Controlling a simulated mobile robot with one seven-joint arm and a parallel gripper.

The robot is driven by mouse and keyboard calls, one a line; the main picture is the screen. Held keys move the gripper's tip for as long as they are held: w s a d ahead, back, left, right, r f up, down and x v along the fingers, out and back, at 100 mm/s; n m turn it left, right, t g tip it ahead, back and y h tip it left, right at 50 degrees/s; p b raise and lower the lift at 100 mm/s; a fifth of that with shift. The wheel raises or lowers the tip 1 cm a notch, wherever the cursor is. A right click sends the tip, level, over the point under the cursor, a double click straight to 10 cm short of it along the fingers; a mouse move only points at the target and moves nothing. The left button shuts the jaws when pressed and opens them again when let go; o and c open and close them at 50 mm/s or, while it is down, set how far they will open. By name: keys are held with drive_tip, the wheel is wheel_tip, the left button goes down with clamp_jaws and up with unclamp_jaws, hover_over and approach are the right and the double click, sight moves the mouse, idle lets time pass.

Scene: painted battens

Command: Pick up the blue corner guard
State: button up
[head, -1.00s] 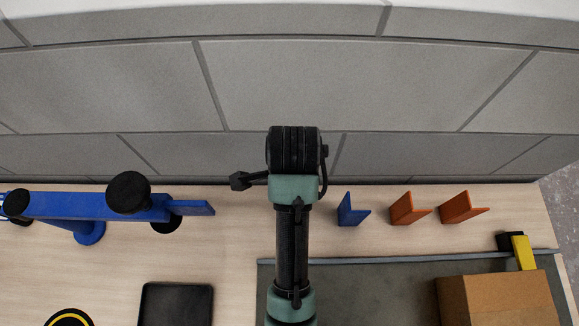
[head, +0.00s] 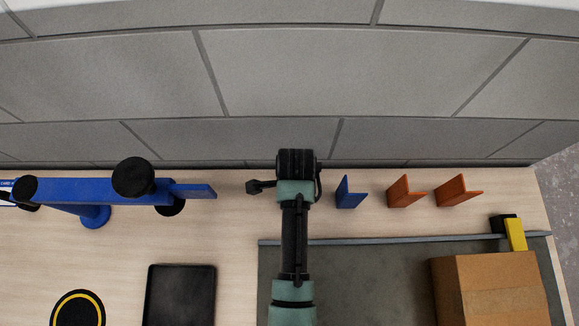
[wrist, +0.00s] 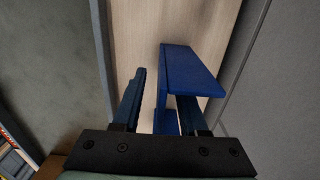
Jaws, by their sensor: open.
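The blue corner guard (head: 349,192) is a small L-shaped piece on the light wooden bench, just right of my wrist in the head view. In the wrist view the guard (wrist: 178,62) lies large and close, reaching in between my fingers. My gripper (wrist: 160,88) is open, with one finger on each side of the guard's narrow plate. A gap shows between the left finger and the plate. The right finger is partly hidden behind the guard's wider flange, so I cannot tell whether it touches.
Two orange corner guards (head: 405,191) (head: 457,190) stand in a row to the right. A blue clamp-like frame with black knobs (head: 110,191) is at left. A black tray (head: 180,295), a cardboard box (head: 490,290) and a grey mat (head: 345,280) lie nearer. A block wall (head: 440,80) stands behind.

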drive_tip(key=shift+f, duration=0.95)
clamp_jaws()
